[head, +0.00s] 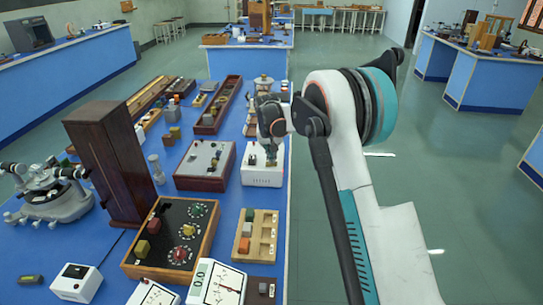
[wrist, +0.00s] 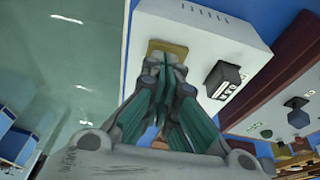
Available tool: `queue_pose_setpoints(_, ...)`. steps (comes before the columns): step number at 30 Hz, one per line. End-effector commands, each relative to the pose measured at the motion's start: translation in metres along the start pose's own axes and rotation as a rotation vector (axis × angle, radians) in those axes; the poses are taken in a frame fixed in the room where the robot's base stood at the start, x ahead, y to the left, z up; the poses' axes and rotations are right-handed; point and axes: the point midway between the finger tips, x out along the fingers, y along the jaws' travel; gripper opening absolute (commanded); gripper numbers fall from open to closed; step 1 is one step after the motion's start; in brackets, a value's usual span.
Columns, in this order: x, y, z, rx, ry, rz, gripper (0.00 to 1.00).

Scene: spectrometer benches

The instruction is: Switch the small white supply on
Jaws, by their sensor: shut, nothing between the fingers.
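The small white supply (head: 262,176) is a white box near the right edge of the blue bench, with dark vent slots on its front. The wrist view shows it close up (wrist: 215,40), with a yellowish plate (wrist: 182,49) and a black block with white marks (wrist: 223,80) on its top. My gripper (head: 271,160) is over the supply. In the wrist view my gripper (wrist: 167,58) is shut and empty, its fingertips at the yellowish plate and partly covering it. I cannot tell whether they touch it. The switch's state is not readable.
A grey-topped reddish box (head: 204,163) stands just left of the supply. A wooden tray with blocks (head: 256,236), a black panel with dials (head: 171,239) and another small white box (head: 77,283) are nearer. Green floor right of the bench is open.

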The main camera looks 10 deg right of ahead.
Motion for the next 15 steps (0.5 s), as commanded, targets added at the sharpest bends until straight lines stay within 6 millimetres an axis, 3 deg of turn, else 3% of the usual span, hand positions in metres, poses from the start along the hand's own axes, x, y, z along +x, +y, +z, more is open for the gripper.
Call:
queue_pose_setpoints(7, -0.045, 0.006, -0.009, -0.001, 0.0, 0.0, 0.0)
queue_pose_setpoints(15, -0.101, -0.006, -0.008, -0.001, 0.0, 0.0, 0.0)
